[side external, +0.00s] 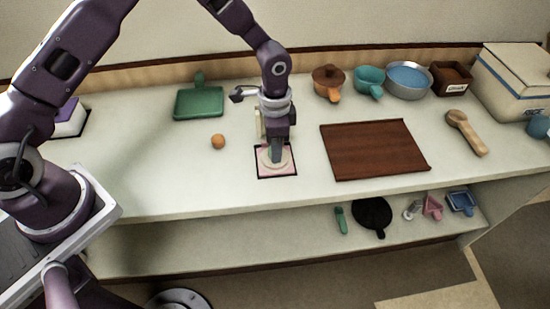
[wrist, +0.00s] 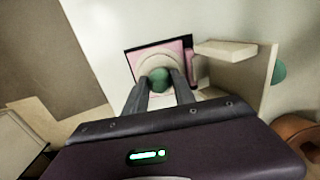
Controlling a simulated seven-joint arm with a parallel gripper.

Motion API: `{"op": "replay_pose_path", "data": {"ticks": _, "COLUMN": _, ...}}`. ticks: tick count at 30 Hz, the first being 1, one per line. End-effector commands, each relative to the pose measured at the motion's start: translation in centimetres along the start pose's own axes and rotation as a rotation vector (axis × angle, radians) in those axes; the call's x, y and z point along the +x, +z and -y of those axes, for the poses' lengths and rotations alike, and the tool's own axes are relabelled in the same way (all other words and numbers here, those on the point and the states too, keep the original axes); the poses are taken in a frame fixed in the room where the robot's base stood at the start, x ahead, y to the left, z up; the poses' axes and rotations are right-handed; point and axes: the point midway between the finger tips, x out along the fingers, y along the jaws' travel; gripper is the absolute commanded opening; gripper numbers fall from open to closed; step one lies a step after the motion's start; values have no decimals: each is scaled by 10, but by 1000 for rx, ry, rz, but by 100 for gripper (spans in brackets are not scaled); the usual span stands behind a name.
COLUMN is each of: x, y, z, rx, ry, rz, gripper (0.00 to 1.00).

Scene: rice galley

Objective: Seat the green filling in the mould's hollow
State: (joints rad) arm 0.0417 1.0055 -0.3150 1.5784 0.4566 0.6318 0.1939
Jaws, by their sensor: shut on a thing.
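The green filling (wrist: 160,80) is a round ball between the tips of my gripper (wrist: 161,90), which is shut on it in the wrist view. It appears over the middle of the pale round mould (wrist: 149,58), which lies on a pink, black-edged base (wrist: 136,63). I cannot tell whether the filling touches the hollow. In the side view my gripper (side external: 277,160) points down at the mould (side external: 287,163), low over it or at its surface. The fingers hide the filling there.
A brown board (side external: 375,150) lies to the right and a green pan (side external: 199,102) at the back left. A small orange ball (side external: 218,141) is left of the mould. A beige panel (wrist: 225,51) and another green round thing (wrist: 279,71) show beside the mould in the wrist view.

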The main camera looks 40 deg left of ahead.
Motion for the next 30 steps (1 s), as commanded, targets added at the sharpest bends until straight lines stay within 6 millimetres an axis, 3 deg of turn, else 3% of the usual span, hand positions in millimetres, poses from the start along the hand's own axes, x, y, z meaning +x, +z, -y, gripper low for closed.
{"op": "replay_pose_path", "data": {"ticks": 30, "x": 7, "y": 0, "z": 0, "rx": -1, "ry": 0, "rz": -1, "gripper": 0}}
